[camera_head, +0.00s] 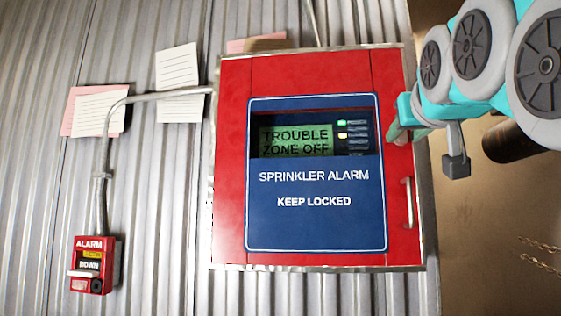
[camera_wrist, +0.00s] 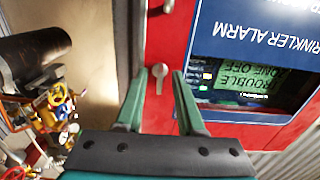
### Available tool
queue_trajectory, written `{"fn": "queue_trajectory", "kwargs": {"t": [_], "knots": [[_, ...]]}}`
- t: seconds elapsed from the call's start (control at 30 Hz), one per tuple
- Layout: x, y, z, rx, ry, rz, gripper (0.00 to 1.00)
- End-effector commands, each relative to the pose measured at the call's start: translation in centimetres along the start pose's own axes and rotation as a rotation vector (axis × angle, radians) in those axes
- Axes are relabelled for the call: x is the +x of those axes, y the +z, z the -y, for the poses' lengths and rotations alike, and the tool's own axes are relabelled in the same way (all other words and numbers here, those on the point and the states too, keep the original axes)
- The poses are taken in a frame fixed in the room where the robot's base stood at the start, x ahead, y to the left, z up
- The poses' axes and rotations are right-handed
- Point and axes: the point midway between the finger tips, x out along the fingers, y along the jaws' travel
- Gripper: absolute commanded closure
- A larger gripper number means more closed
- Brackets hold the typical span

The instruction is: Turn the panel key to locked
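The red alarm panel (camera_head: 230,190) has a blue front reading "SPRINKLER ALARM, KEEP LOCKED" and a green display (camera_head: 296,141) reading "TROUBLE ZONE OFF". In the wrist view, the small pale key (camera_wrist: 159,76) sits on the red door (camera_wrist: 168,45), between and beyond my fingertips. It looks narrow, with a rounder end. My gripper (camera_wrist: 158,84) is open, its two green fingers apart with a gap around the key; I cannot tell whether either touches the door. In the head view my gripper (camera_head: 393,133) is at the panel's upper right edge, and the key cannot be made out there.
A door handle (camera_head: 408,203) is below my gripper in the head view. A red alarm box (camera_head: 92,265) and paper notes (camera_head: 178,82) hang on the corrugated wall at left. A dark pipe (camera_head: 515,143) is at right; pipes with yellow valves (camera_wrist: 58,105) stand beside the panel.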

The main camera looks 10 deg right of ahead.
Motion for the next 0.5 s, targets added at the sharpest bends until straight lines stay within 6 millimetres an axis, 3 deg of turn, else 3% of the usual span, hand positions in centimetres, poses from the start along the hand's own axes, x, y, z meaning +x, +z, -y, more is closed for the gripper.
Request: {"fn": "queue_trajectory", "kwargs": {"t": [0.17,0.5], "knots": [[-1.0,-0.1,0.0,0.000,0.000,-0.001,0.62],[-5.8,-0.1,0.0,0.000,0.000,-0.003,0.62]]}}
